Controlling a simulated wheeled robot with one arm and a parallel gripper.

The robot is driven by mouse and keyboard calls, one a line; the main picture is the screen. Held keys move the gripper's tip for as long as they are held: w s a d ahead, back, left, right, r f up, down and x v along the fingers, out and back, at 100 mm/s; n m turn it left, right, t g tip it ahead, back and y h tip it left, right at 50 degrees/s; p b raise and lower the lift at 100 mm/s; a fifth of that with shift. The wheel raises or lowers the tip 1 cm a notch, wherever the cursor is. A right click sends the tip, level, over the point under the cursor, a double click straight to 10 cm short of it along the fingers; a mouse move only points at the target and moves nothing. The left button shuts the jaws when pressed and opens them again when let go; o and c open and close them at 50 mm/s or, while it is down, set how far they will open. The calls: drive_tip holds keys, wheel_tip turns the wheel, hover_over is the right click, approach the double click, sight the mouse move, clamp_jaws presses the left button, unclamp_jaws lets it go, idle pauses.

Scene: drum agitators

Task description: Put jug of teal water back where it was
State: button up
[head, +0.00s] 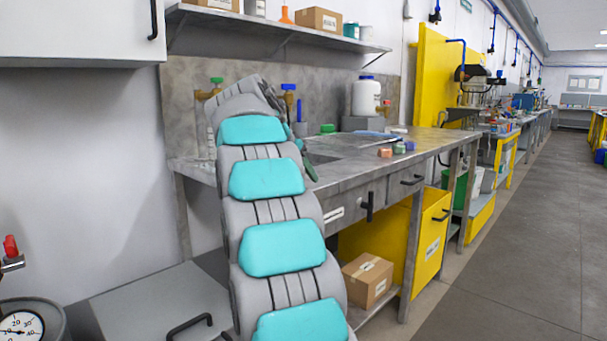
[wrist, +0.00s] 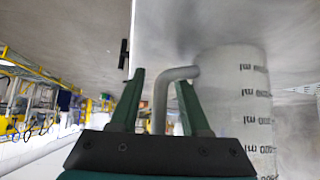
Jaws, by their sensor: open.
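A pale jug (wrist: 235,95) with black volume marks stands at the right of the wrist view; the marks appear inverted. Its grey handle (wrist: 160,105) passes between the two dark green fingers of my gripper (wrist: 160,78). The fingers are apart, one on each side of the handle, and I cannot tell whether either touches it. No teal water shows in the visible part of the jug. In the head view my arm hides the jug and most of my gripper, with only a dark green part showing beside the arm above the counter.
The grey workbench (head: 345,165) has a sink area behind my arm. A white container (head: 366,97) stands at its back, and small coloured blocks (head: 398,147) lie farther right. A shelf (head: 280,30) hangs above. A cardboard box (head: 367,280) sits below, and the floor at right is clear.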

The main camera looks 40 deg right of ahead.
drive_tip(key=v, duration=1.2)
drive_tip(key=shift+a, duration=0.1)
drive_tip(key=s+a+f+n+g+y, duration=0.1)
drive_tip(key=s+a+f+n+y, duration=0.1)
drive_tip(key=s+a+f+n, duration=0.5)
drive_tip(key=s+a+f+n+y, duration=0.2)
drive_tip(key=s+a+f+y, duration=0.1)
drive_tip(key=a+f, duration=0.75)
drive_tip(key=s+a+f+n+g+y, duration=0.1)
drive_tip(key=s+a+f+n, duration=0.2)
drive_tip(key=s+a+f, duration=0.3)
drive_tip(key=s+a+f+n+g+y, duration=0.2)
drive_tip(key=s+a+f, duration=0.5)
drive_tip(key=s+f, duration=0.9)
drive_tip(key=shift+s+a+n+y, duration=0.25)
drive_tip(key=shift+s+n, duration=0.25)
drive_tip(key=shift+s, duration=0.6)
